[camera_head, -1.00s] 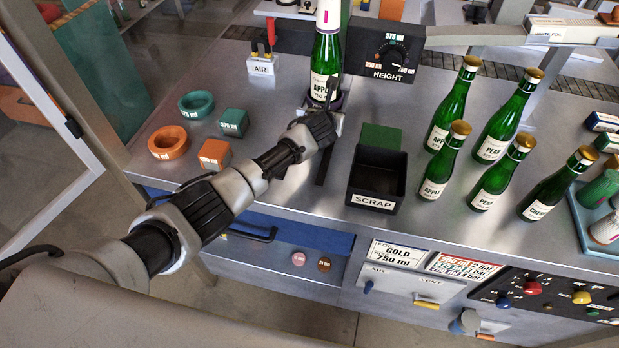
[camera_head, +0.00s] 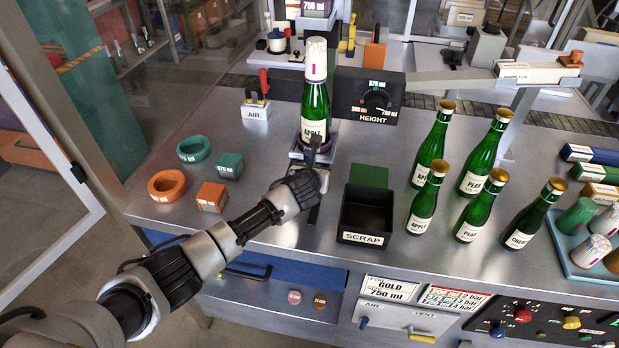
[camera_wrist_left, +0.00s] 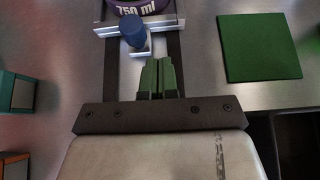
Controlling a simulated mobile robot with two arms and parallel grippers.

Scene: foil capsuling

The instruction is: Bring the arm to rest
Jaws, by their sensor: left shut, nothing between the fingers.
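My left arm comes in from the left in the head view. Its gripper (camera_head: 314,146) is in front of the green apple bottle (camera_head: 315,105), which stands upright with a white capsule (camera_head: 316,58) over its neck. In the left wrist view my gripper's two green-tipped fingers (camera_wrist_left: 158,78) are together with nothing between them. Just beyond them is a blue knob (camera_wrist_left: 133,30) in front of the purple 750 ml base (camera_wrist_left: 140,6). Whether the fingers touch the knob I cannot tell. My right gripper is not in view.
A black scrap bin (camera_head: 366,214) stands right of the gripper, with a green pad (camera_head: 369,175) behind it. Several capped bottles (camera_head: 432,145) stand further right. Orange and green rings (camera_head: 167,185) and blocks (camera_head: 212,196) lie to the left. The height dial (camera_head: 368,95) is behind.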

